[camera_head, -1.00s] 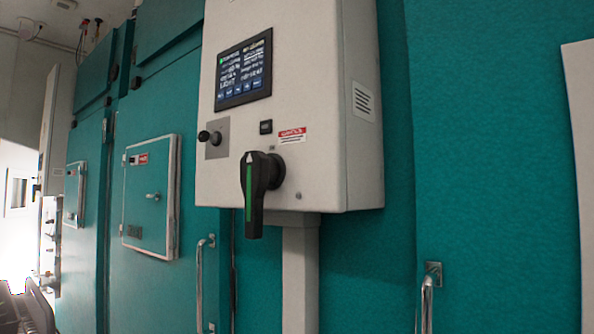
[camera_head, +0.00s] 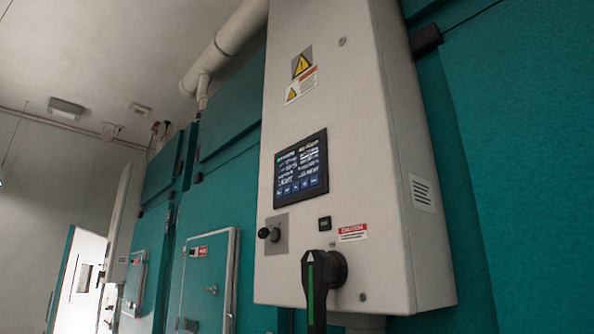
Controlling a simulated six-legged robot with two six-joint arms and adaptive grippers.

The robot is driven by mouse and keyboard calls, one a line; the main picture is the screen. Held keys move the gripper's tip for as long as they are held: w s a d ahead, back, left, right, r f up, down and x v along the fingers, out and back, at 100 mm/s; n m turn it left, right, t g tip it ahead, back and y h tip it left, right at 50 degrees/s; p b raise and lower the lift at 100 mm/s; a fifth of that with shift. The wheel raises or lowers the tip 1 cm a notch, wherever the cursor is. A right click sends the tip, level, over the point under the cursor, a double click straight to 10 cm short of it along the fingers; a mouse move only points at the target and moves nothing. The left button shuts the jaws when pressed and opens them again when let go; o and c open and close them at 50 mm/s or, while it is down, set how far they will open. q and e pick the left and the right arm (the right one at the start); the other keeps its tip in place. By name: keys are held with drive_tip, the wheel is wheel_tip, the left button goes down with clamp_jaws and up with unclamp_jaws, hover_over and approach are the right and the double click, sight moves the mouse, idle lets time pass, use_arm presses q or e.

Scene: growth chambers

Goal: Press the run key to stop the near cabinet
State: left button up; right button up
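The near cabinet's white control box (camera_head: 390,262) stands out from a teal wall, right of centre in the head view. Its dark touchscreen (camera_head: 301,170) is lit, with lines of text and a row of blue keys (camera_head: 299,187) along the bottom. The lettering is too small to tell which is the run key. Neither of my grippers is in view.
Yellow warning labels (camera_head: 301,66) are on the upper box and a red-and-white label (camera_head: 352,231) is beside the button. Further teal cabinets with a small hatch door (camera_head: 207,281) recede to the left. A pale pipe (camera_head: 222,52) runs above. A bright doorway (camera_head: 82,280) is at far left.

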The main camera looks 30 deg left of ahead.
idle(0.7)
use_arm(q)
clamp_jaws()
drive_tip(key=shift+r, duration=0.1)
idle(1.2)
